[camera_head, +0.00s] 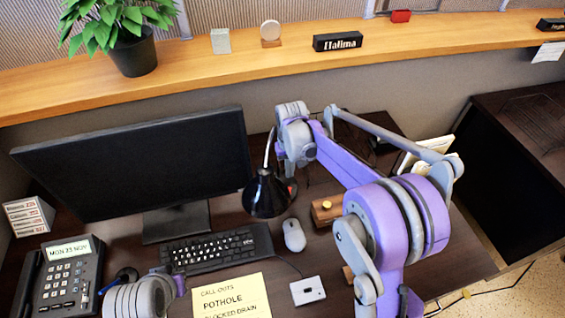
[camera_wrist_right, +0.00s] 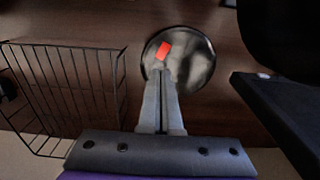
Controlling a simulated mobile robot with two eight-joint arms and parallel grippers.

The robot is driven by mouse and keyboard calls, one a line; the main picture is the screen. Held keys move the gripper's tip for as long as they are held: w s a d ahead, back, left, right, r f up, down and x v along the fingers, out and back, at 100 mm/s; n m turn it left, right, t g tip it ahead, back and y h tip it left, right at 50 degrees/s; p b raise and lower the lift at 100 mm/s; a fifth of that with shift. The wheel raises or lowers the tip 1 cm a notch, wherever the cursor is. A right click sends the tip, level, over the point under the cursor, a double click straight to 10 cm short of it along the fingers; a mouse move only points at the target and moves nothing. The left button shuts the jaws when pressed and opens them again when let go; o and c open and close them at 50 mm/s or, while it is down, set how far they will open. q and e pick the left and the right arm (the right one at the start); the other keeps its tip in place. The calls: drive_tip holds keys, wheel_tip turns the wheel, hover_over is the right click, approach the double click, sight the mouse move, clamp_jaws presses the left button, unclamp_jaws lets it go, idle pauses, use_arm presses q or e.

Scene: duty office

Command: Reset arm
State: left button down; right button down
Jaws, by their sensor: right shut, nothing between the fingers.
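In the right wrist view, my right gripper (camera_wrist_right: 164,78) is shut, with its two grey fingers together and nothing between them. Its tips overlap a round shiny disc (camera_wrist_right: 196,72) with an orange-red patch; I cannot tell whether they touch it. In the head view, my right arm reaches from the lower right over the desk and bends back toward the monitor. Its gripper is not clearly seen there. Of my left arm only a grey rounded part shows at the bottom left; its gripper is out of view.
A black desk lamp (camera_head: 268,192) stands close to my right arm, beside the monitor (camera_head: 140,165). Keyboard (camera_head: 215,250), mouse (camera_head: 293,235), phone (camera_head: 68,278) and yellow note (camera_head: 232,297) lie in front. A wire basket (camera_wrist_right: 65,92) is left of the right gripper.

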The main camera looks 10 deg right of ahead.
drive_tip(key=s+d+r+t, duration=0.1)
drive_tip(key=s+r, duration=0.5)
drive_tip(key=s, duration=0.1)
drive_tip(key=s+d+t, duration=0.2)
drive_tip(key=s+t, duration=0.2)
drive_tip(key=s, duration=1.6)
drive_tip(key=shift+f, duration=0.1)
